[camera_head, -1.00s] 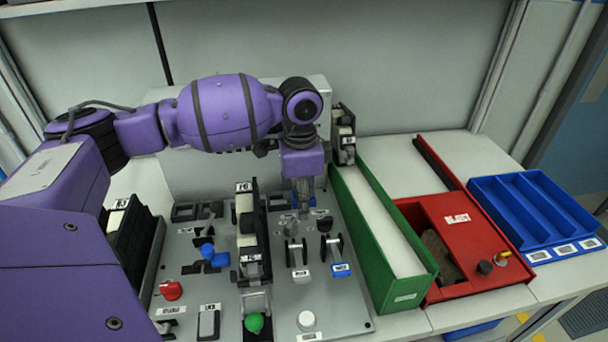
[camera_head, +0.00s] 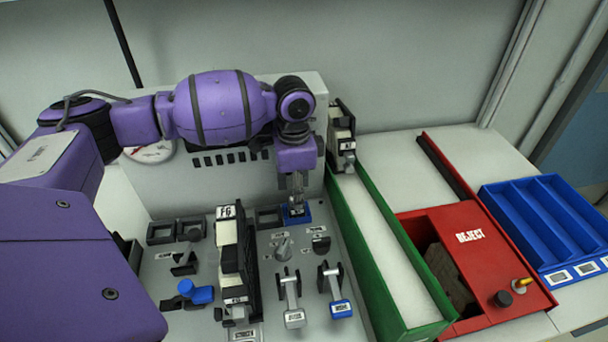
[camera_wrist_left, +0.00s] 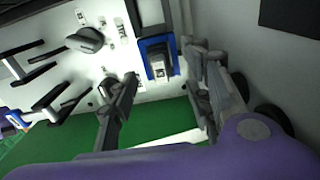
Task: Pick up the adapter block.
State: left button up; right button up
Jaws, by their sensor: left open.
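A small grey-black block with a white label (camera_wrist_left: 158,66) sits in a blue-rimmed socket (camera_wrist_left: 146,44) on the grey panel. No name is readable on it, so I cannot tell for sure that it is the adapter block. The blue rim also shows in the head view (camera_head: 305,216), where my gripper partly hides it. My left gripper (camera_head: 297,205) points down over that socket. In the left wrist view its two fingers (camera_wrist_left: 166,90) are apart, with the labelled block beyond the gap and nothing clearly held. My right gripper is in neither view.
A black-and-white stack marked FG (camera_head: 232,262) stands left of the gripper; another (camera_head: 341,137) stands at the back right. Levers (camera_head: 291,300) rise in front. Right are a green-walled channel (camera_head: 395,262), a red REJECT bin (camera_head: 478,248) and a blue tray (camera_head: 545,215).

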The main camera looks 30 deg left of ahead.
pick_arm(q)
notch_tip(320, 180, down, 3)
jog(key=shift+f, duration=0.3)
jog(key=c, duration=0.8)
grip_shut()
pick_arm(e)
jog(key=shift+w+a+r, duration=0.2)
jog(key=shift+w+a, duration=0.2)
pick_arm(q)
jog(key=shift+r, duration=0.15)
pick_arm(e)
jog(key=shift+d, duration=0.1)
